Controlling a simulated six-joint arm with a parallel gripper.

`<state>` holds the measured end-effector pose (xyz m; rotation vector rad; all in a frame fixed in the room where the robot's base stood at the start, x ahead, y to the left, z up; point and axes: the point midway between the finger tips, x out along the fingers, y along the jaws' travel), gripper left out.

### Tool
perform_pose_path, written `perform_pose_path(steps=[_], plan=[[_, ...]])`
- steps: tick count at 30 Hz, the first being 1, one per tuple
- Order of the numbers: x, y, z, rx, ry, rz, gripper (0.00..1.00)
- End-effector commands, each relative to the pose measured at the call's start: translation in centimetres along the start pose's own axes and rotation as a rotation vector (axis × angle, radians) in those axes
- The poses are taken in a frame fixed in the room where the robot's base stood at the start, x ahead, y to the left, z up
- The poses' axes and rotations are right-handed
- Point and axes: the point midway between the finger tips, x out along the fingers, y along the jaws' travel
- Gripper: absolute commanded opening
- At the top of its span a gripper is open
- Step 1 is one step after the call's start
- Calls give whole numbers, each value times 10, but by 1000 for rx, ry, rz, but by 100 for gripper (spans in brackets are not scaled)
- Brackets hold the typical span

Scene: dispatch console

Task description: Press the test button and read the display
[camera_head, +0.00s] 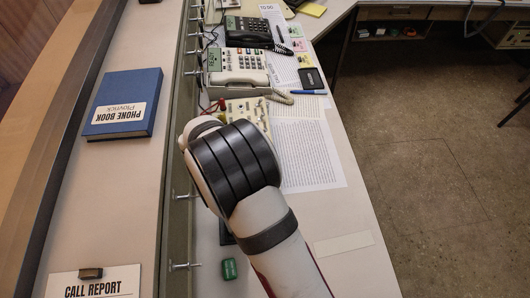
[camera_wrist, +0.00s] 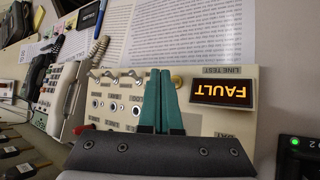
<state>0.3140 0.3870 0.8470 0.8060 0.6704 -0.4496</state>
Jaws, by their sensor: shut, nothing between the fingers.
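The line test panel (camera_wrist: 222,128) is a beige box and appears upside down in the wrist view. Its dark display (camera_wrist: 223,93) is lit and reads FAULT in amber letters, beside a LINE TEST label. A round yellowish button (camera_wrist: 178,81) shows just beside my fingertips, partly hidden by them; I cannot tell whether they touch it. My gripper (camera_wrist: 160,73) has its teal fingers shut with nothing between them, over the panel. In the head view the panel (camera_head: 243,106) shows only in part, and my arm hides the rest and the gripper.
Small toggle switches (camera_wrist: 111,78) and sockets line the panel beside my fingers. A cream telephone (camera_head: 236,77) and a black telephone (camera_head: 250,33) stand beyond it. A device with a green light (camera_wrist: 297,151) is close by. A blue phone book (camera_head: 124,103) lies on the ledge.

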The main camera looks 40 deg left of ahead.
Motion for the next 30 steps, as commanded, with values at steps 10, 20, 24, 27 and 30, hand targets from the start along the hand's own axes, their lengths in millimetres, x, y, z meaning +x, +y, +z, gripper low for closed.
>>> perform_pose_path(steps=[10,20,24,27,30], plan=[[-23,17,17,1,1,1,0],[-26,18,19,0,0,0,0],[-26,18,19,0,0,0,0],[-26,18,19,0,0,0,0],[-26,18,20,5,-1,-3,0]])
